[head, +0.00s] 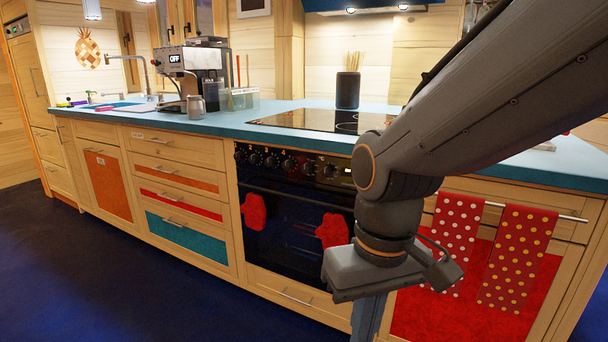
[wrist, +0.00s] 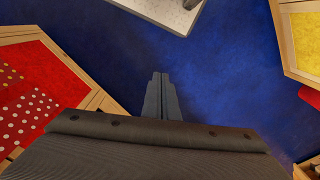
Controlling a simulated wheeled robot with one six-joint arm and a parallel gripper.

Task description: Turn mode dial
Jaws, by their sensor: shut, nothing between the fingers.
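The oven (head: 295,215) is set in the counter front, with a row of dark round knobs (head: 288,164) and a small lit display along its top. A coffee machine (head: 192,72) stands on the counter at the left and has a panel reading "OFF". I cannot tell which control is the mode dial. My gripper (head: 368,322) hangs pointing down in front of the counter, right of the oven and well below the knobs, touching neither appliance. In the wrist view its fingers (wrist: 161,90) are shut together and empty above the blue floor.
Two dotted towels (head: 455,235) hang on a rail at the right, before a red panel. Red mitts (head: 254,211) hang at the oven front. A black cooktop (head: 325,121) and utensil holder (head: 347,90) are on the blue counter (head: 225,122). The floor (head: 130,285) at left is clear.

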